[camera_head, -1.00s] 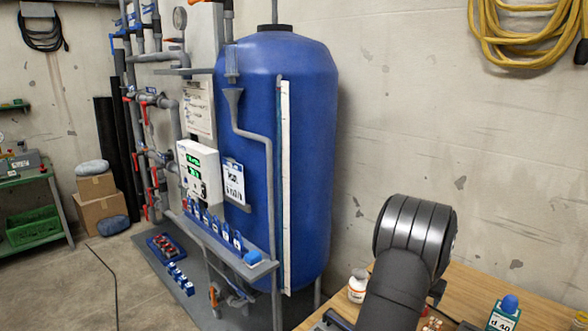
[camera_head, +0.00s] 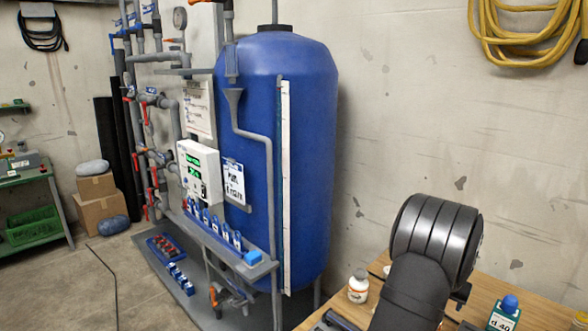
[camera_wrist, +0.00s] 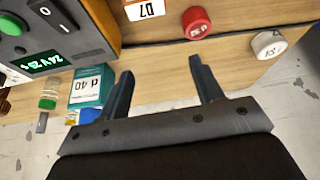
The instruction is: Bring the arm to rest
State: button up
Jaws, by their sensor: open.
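My gripper (camera_wrist: 160,90) shows in the wrist view with its two dark fingers apart and nothing between them. It hangs above the wooden bench (camera_wrist: 158,60), beside a teal box labelled d 40 (camera_wrist: 92,88). In the head view my dark arm covers part of the bench (camera_head: 540,318) at the lower right, and the gripper itself is hidden there. The d 40 box (camera_head: 503,316) stands to the right of the arm, with a blue cap on top.
A white bottle (camera_head: 358,287) stands on the bench left of my arm. A red cap (camera_wrist: 196,22) and a white cap (camera_wrist: 268,44) lie near the fingers, with a control box (camera_wrist: 50,35) at upper left. The blue tank (camera_head: 285,160) stands behind the bench.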

jog(key=s+d+r, duration=0.2)
jog(key=s+r, duration=0.1)
jog(key=s, duration=0.1)
jog(key=w+d+m, duration=0.1)
jog(key=w+d, duration=0.3)
jog(key=w, duration=0.4)
jog(key=w+d+f+m+g+h, duration=0.1)
jog(key=w+d+m, duration=0.1)
jog(key=w+d, duration=0.3)
jog(key=shift+w+f, duration=0.2)
jog(key=shift+w, duration=1.3)
